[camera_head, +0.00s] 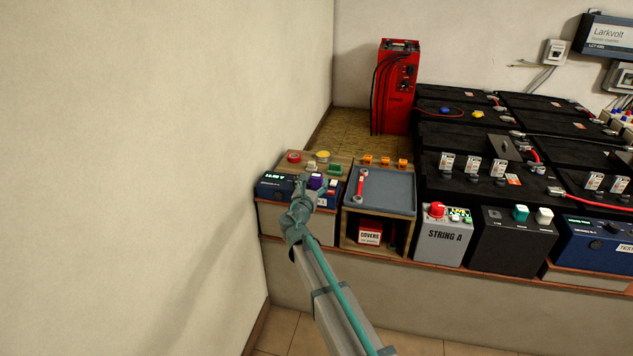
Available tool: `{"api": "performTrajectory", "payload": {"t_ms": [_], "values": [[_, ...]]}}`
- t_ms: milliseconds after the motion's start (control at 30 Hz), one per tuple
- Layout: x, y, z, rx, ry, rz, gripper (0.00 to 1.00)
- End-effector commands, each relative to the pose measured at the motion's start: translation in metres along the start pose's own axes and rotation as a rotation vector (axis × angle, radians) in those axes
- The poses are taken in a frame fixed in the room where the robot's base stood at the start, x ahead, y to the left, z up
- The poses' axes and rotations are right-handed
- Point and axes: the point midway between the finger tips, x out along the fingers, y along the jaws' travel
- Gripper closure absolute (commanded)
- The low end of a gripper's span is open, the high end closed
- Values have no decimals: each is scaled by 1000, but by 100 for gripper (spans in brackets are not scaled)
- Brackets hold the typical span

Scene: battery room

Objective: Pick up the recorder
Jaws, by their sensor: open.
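No label that I can read says recorder, so I cannot tell for sure which thing it is. A blue box with a lit green display (274,186) stands at the left end of the bench. A similar blue box (590,238) with a dark knob and a label stands at the right edge. My gripper (303,192) is open over the right part of the left blue box, next to a small purple block (316,181). It hides part of the box's front. At this size I cannot tell whether it touches anything.
A grey tray (395,203) holding a red wrench stands right of my gripper. Small coloured items, including a green block (335,169), lie behind it. A grey STRING A box (443,240) and black batteries (455,140) fill the right. The wall is close at left.

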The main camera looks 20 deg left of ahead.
Motion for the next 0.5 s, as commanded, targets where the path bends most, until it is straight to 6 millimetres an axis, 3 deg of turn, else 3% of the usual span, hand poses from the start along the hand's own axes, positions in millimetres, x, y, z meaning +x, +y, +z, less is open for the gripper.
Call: {"api": "performTrajectory", "payload": {"t_ms": [233, 500], "values": [[36, 0, -2, 1, 0, -1, 29], [43, -2, -1, 1, 0, 0, 29]]}}
